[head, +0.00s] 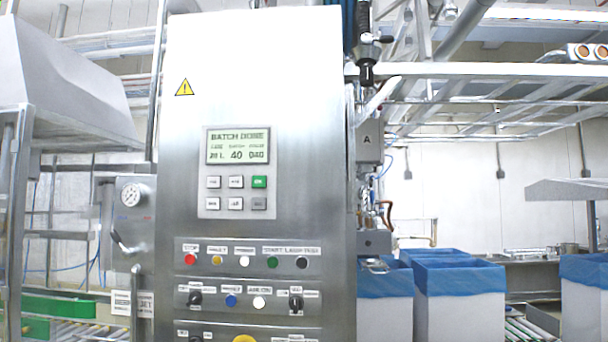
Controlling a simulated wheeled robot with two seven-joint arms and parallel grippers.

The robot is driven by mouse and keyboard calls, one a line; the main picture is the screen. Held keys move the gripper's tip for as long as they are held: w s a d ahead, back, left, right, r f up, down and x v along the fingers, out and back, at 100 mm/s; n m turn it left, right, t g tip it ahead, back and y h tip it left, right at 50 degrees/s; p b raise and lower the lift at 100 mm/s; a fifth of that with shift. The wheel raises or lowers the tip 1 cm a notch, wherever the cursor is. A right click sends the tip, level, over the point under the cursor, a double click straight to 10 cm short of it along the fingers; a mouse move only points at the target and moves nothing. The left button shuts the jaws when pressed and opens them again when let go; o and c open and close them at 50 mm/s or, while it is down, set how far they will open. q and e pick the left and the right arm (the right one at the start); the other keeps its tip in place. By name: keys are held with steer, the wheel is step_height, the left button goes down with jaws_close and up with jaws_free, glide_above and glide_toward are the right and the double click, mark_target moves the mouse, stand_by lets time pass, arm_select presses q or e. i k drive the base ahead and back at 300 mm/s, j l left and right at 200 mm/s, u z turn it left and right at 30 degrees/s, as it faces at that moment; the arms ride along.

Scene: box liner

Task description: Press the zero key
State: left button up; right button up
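A small grey control unit (203,150) is mounted on the front of the tall steel cabinet (300,80). Its screen (238,147) reads "BATCH DONE", with figures below that include 40 and 040. Under the screen are two rows of keys. The upper row has two pale keys (213,182) and a green key (259,182). The lower row has two pale keys (236,203) and a darker grey key (259,203). The key labels are too small to read surely, so I cannot tell which is the zero key. Neither of my grippers is in view.
Below are coloured buttons, including a red stop button (190,259), and black selector switches (195,298). A pressure gauge (131,195) is at left. Blue-lined boxes (460,300) stand at right. Nothing blocks the front of the control unit.

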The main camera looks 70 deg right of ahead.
mark_target(212, 203)
steer(key=z, duration=1.8)
